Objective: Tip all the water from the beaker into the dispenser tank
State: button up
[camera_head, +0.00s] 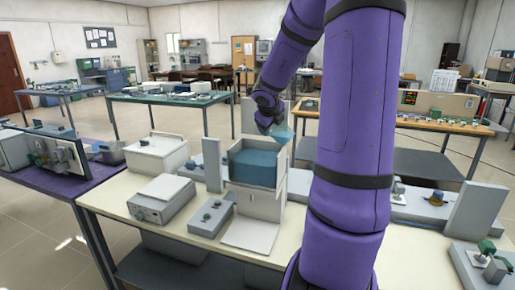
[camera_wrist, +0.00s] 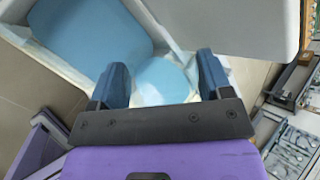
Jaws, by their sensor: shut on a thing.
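My gripper (camera_head: 268,119) is above the tank. It is shut on the clear beaker (camera_head: 284,134), which shows light blue water and looks tilted. In the wrist view the beaker (camera_wrist: 163,80) sits between the two blue fingers of my gripper (camera_wrist: 162,82), beside the tank's water. I cannot tell whether water is flowing out.

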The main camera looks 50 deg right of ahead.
jog(key=shift+w+a+f+n+g+h, duration=0.15)
jog(key=shift+w+f+n+g+h, duration=0.2)
jog(key=shift+g, duration=0.35)
jog(key=shift+w+a+f+n+g+h, duration=0.15)
jog(key=shift+w+f+n+g+h, duration=0.2)
jog(key=shift+g, duration=0.35)
dwell(2.1)
jog(key=shift+w+f, duration=0.1)
jog(key=shift+f, duration=0.2)
jog(key=shift+w+a+f+g, duration=0.1)
jog(key=shift+f+g, duration=0.05)
jog(key=shift+g, duration=0.25)
jog(key=shift+f, duration=0.1)
dwell(0.4)
jog(key=shift+w+n, duration=0.15)
jog(key=shift+n, duration=0.15)
jog(key=shift+w+a+f+g+h, duration=0.1)
jog(key=shift+w+f+g+h, duration=0.1)
jog(key=shift+g+h, duration=0.1)
dwell(0.6)
jog(key=shift+f+g, duration=0.1)
jog(key=shift+g, duration=0.3)
jog(key=shift+w+a+n, duration=0.1)
jog(key=shift+w+n, duration=0.05)
jog(key=shift+n, duration=0.15)
